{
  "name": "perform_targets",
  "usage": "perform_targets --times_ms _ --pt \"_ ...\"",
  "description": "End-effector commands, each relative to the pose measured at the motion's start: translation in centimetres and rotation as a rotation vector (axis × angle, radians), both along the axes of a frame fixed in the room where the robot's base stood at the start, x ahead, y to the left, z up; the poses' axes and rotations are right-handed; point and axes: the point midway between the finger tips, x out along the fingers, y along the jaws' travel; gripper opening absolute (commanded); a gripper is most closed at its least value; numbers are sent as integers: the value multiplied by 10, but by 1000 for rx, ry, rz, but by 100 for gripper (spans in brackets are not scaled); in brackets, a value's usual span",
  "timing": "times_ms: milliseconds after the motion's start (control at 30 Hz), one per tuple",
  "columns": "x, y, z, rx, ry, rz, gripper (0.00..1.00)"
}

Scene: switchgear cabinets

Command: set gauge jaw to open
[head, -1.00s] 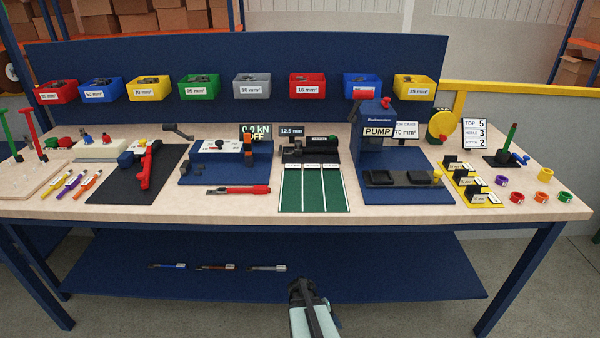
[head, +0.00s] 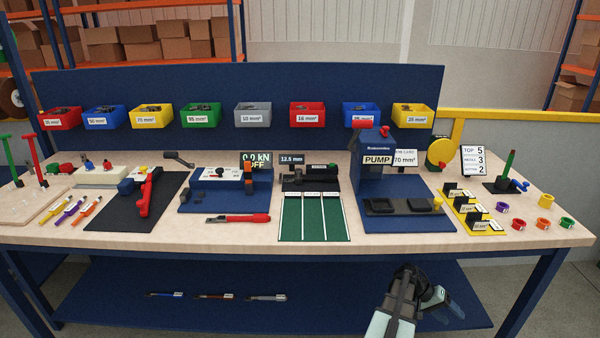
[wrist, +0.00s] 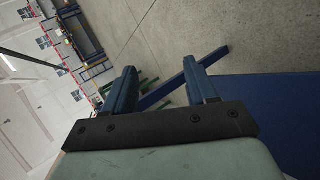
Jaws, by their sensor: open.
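The gauge (head: 309,173) is a dark device at the bench's middle, behind a green three-lane mat. A small display (head: 291,159) on it reads 12.5 mm, and it has a green part at its right end. The exact position of its jaw is too small to tell. My gripper (head: 446,304) is in front of the bench, low and to the right, well away from the gauge. In the wrist view my gripper (wrist: 160,78) has its two blue fingers apart with nothing between them. The gauge does not show in the wrist view.
The blue press (head: 375,150) marked PUMP stands right of the gauge, and a blue force tester (head: 225,190) stands left. A red pen-like tool (head: 238,218) lies near the front edge. Coloured bins (head: 305,115) line the back panel. A lower shelf (head: 330,290) holds several tools.

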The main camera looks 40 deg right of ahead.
Motion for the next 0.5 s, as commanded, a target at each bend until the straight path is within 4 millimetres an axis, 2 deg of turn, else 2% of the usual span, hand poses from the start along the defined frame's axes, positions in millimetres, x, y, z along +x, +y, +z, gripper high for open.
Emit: perform_targets --times_ms 33,200,300,500 --pt "-22 -13 12 -26 15 -33 57" --pt "-91 -40 50 -103 75 -129 57" --pt "-127 -50 71 -142 109 -176 57" --pt "-182 -62 104 -201 162 -247 57"
